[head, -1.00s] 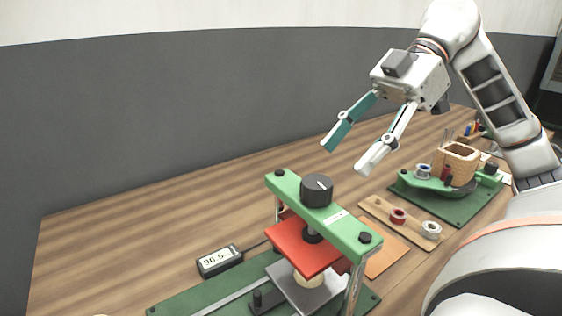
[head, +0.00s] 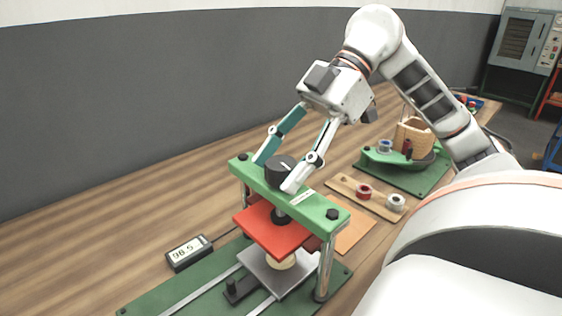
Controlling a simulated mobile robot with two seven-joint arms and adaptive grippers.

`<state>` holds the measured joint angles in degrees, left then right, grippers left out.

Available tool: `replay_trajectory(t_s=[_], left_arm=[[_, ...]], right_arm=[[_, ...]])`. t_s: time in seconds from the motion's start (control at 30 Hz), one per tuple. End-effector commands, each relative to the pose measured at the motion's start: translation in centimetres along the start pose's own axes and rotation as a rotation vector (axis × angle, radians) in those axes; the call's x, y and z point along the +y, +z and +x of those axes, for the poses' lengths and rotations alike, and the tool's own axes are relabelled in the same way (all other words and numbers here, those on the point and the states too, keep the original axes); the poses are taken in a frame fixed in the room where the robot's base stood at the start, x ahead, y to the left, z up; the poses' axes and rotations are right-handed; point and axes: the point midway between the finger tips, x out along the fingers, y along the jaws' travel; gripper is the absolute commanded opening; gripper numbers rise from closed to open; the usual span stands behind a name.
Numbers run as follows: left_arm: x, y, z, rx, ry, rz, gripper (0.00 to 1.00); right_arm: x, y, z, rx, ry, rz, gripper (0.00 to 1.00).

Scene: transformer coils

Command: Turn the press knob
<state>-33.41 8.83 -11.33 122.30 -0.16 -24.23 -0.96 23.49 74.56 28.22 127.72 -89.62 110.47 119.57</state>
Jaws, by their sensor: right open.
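The press (head: 328,218) has a green top beam on metal posts, with a black round knob (head: 281,168) on top. Below the beam are a red plate (head: 268,236) and a grey lower plate (head: 262,268), with a pale coil (head: 283,262) between them. My right gripper (head: 275,174) is open and points down at the knob. Its teal finger is on the left of the knob and its white finger on the right, partly in front of it. I cannot tell whether either finger touches the knob. My left gripper is not in view.
A small digital display (head: 189,253) sits left of the press on the wooden table (head: 120,240). A wooden strip with spools (head: 372,198) and a green winding stand (head: 408,180) are to the right. The table's left side is clear.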

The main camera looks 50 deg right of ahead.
Motion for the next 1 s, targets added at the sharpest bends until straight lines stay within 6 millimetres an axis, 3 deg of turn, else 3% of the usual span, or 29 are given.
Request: replay_trajectory(t_s=[0.07,0.2,0.57,1.0], left_arm=[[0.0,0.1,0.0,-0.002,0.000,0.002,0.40],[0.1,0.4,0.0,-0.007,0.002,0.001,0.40],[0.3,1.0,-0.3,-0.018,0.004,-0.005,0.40],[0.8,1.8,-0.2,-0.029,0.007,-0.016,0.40]], right_arm=[[0.0,0.0,0.0,0.000,0.000,0.000,0.47],[0.0,0.0,0.0,0.000,0.000,0.000,0.13],[0.0,0.1,0.0,-0.003,-0.020,-0.019,0.13],[0.1,0.2,0.1,-0.007,-0.160,-0.152,0.13]])
